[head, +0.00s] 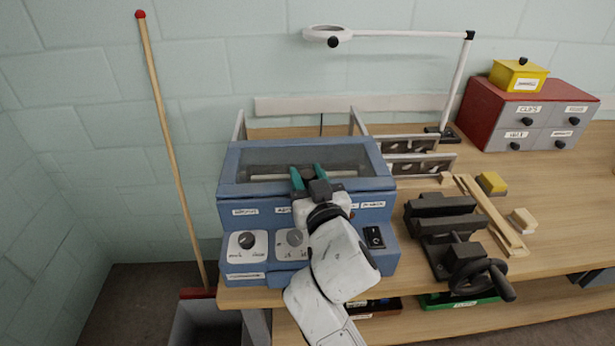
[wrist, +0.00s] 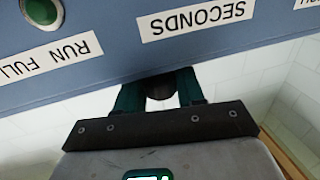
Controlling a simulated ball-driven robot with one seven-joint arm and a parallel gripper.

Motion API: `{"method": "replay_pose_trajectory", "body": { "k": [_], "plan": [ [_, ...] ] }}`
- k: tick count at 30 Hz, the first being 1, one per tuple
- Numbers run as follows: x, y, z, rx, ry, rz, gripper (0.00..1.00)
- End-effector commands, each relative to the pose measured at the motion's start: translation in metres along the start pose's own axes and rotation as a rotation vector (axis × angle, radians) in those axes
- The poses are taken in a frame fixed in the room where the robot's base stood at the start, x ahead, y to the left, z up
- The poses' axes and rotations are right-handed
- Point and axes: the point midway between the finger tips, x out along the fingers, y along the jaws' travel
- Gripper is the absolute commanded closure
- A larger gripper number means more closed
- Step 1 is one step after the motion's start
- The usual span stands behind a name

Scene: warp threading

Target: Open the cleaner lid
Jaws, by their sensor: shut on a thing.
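The cleaner is a blue box (head: 238,212) on the bench at the left in the head view, with knobs and a black switch on its front. Its lid (head: 232,187) has a blue frame around a clear window and looks down on the box. My gripper (head: 307,172) is at the middle of the lid's front edge, its teal fingers pointing away from me. In the wrist view my gripper (wrist: 160,78) has its fingers on either side of a dark rounded piece (wrist: 160,89), apparently the lid handle. The fingertips are partly hidden there. The labelled blue front panel (wrist: 110,60) appears upside down.
A black vise (head: 440,225) stands right of the cleaner. Slotted metal racks (head: 420,165) and a lamp stand (head: 455,90) are behind. A red drawer cabinet (head: 475,115) is at back right. A wooden pole (head: 170,130) leans on the wall at left.

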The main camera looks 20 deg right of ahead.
Motion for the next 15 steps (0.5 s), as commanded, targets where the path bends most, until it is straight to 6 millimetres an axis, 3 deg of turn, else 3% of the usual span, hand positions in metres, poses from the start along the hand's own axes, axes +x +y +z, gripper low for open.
{"method": "replay_pose_trajectory", "body": {
  "k": [3, 10, 15],
  "plan": [
    [0.0, 0.0, 0.001, 0.0, -0.002, 0.0, 1.0],
    [0.0, 0.0, 0.001, 0.0, -0.002, 0.0, 1.0],
    [0.019, 0.004, 0.002, 0.001, 0.0, 0.001, 1.0]
  ]
}}
